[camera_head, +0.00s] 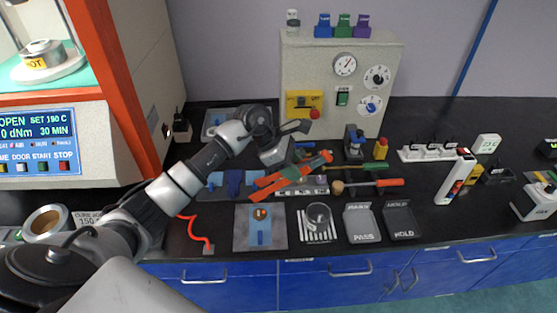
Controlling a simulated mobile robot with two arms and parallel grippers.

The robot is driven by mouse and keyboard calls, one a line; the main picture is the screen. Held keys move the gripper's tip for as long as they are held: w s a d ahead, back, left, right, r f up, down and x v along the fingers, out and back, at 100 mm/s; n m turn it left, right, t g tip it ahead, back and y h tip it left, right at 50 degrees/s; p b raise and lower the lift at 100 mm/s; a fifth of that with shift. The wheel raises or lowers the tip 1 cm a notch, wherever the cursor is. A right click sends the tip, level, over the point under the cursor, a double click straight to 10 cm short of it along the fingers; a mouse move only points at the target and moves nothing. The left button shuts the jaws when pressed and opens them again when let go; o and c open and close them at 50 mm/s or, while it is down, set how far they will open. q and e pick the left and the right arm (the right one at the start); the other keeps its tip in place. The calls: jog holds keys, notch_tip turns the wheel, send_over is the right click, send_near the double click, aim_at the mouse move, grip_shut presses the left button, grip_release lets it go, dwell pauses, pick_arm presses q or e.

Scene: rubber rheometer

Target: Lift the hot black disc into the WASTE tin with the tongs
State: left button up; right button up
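The red-orange tongs (291,175) lie among hand tools at the middle of the black bench. My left gripper (289,141) is just above and behind them, its two fingers apart and nothing seen between them. I cannot tell whether it touches the tongs. A silvery round die with a yellow HOT label (38,61) sits in the machine opening at the upper left. I cannot make out a black disc there. No tin marked WASTE can be read. My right gripper is not in view.
The machine (85,150) with its display reading OPEN fills the left. A beige gauge panel (330,85) stands behind my gripper. A PASS tray (361,223) and a HOLD tray (400,221) lie near the front edge. A red coiled cord (196,232) lies left of a grey mat (241,232).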

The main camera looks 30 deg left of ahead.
pick_arm(q)
notch_tip(320, 180, down, 10)
jog(key=b, duration=0.6)
jog(key=shift+w+f, duration=0.15)
jog(key=shift+w, duration=0.05)
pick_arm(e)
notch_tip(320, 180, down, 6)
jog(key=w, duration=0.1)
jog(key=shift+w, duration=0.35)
pick_arm(q)
jog(key=shift+d, duration=0.1)
jog(key=c, duration=0.7)
jog(key=shift+o, duration=0.2)
notch_tip(320, 180, up, 12)
jog(key=p, duration=0.6)
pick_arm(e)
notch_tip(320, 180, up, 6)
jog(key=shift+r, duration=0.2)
pick_arm(q)
jog(key=shift+s, duration=0.1)
